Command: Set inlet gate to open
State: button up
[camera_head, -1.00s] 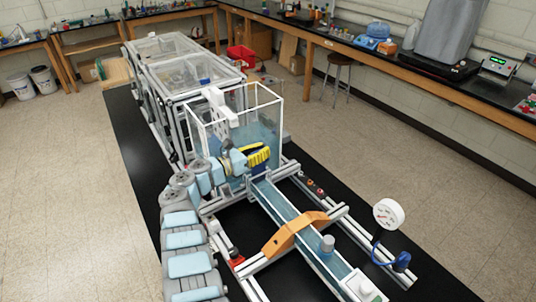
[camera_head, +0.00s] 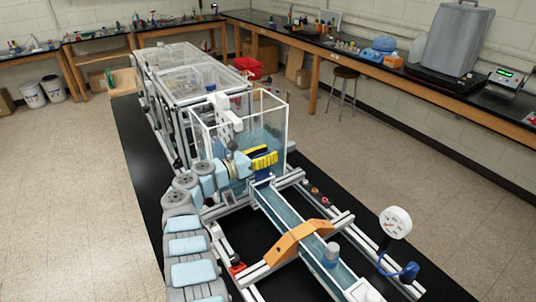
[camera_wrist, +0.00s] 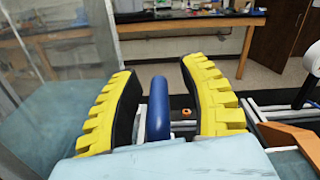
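My gripper has two yellow ribbed fingers and shows at the front of the clear tank in the head view (camera_head: 263,160). In the wrist view the gripper (camera_wrist: 165,100) is open, one finger on each side of a rounded blue bar (camera_wrist: 158,108), which looks like the inlet gate's handle. A gap shows between the bar and each finger, wider on the right. The bar's lower end is hidden behind my pale blue wrist cover. In the head view the gate is mostly hidden by my gripper, and its position cannot be told.
The clear water tank (camera_head: 207,128) stands behind my gripper. A water channel (camera_head: 279,207) runs from it toward the front right, under an orange bridge piece (camera_head: 297,241). A round white gauge (camera_head: 396,222) stands to the right. Metal rails flank the channel.

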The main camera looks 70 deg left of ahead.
jog(key=shift+s+f, duration=0.1)
jog(key=shift+s, duration=0.45)
jog(key=s+d, duration=0.1)
jog(key=s, duration=0.9)
jog(key=shift+s+d, duration=0.4)
